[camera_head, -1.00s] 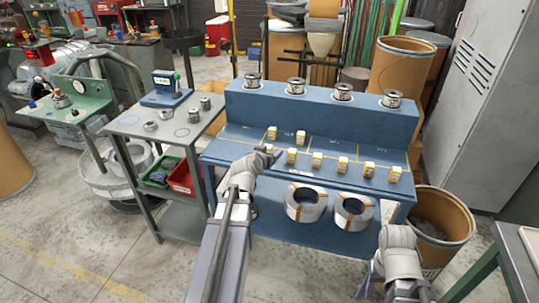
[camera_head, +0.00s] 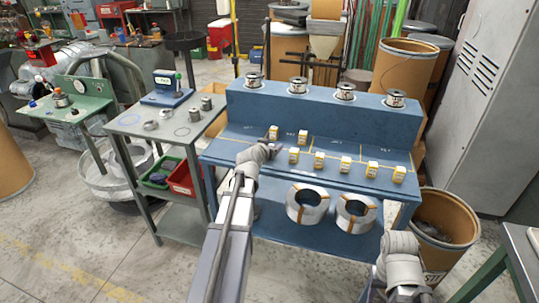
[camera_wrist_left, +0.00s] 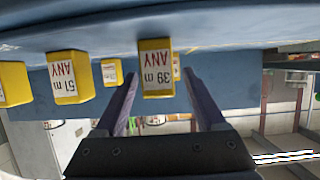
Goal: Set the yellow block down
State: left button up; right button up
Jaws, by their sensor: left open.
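Several small yellow blocks with white labels stand on the blue bench; which one the task means cannot be told. My left gripper (camera_head: 274,147) is over the left part of the bench's front shelf, close to the left end of the front row of blocks. In the left wrist view the open jaws (camera_wrist_left: 160,76) have a yellow block (camera_wrist_left: 155,84) labelled 39 m standing between or just beyond the fingertips; contact is not visible. A second yellow block (camera_wrist_left: 70,77) labelled 51 m stands to its left there. My right arm shows at lower right, but its gripper does not.
The blue bench (camera_head: 235,130) has a raised back step with several wire spools (camera_head: 298,85). Two yellow blocks (camera_head: 273,132) (camera_head: 303,137) stand behind the front row (camera_head: 345,163). Wire coils (camera_head: 307,204) sit below. A grey cart (camera_head: 140,123) stands left.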

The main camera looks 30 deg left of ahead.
pick_arm(q)
jog(key=shift+x, duration=0.85)
jog(key=shift+s+d, duration=0.1)
grip_shut()
